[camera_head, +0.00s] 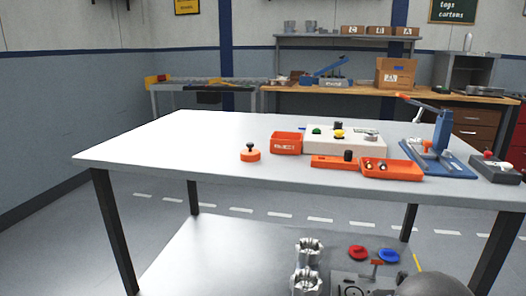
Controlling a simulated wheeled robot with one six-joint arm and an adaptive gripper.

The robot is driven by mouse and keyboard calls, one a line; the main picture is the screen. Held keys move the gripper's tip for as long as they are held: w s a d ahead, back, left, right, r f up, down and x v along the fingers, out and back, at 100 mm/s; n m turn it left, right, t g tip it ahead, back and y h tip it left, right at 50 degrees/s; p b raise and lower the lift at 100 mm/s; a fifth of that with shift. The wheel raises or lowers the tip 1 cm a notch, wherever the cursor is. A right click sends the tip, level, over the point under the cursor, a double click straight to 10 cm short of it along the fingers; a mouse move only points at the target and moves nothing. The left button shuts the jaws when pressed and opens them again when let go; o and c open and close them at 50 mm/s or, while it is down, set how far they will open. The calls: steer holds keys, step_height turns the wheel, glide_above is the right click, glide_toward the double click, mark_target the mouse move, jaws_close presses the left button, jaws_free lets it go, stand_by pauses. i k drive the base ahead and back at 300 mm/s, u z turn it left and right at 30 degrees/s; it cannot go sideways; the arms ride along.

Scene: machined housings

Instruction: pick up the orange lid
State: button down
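The orange lid (250,156) is a small round orange disc with a dark knob on top. It lies flat on the white table (170,150), left of the middle group of objects, with bare tabletop around it. My gripper is not in view. A grey rounded shape shows at the bottom right edge; I cannot tell whether it is part of my arm.
Right of the lid stand an orange reject bin (287,143), a white panel (318,145), an orange block (333,162), an orange tray (393,170) with small parts and a blue lever press (440,155). Metal housings (308,270) sit below. The table's left is clear.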

mark_target(251, 155)
steer(key=k, duration=1.3)
steer(key=u, duration=0.6)
steer(key=i, duration=1.45)
steer(key=z, duration=0.35)
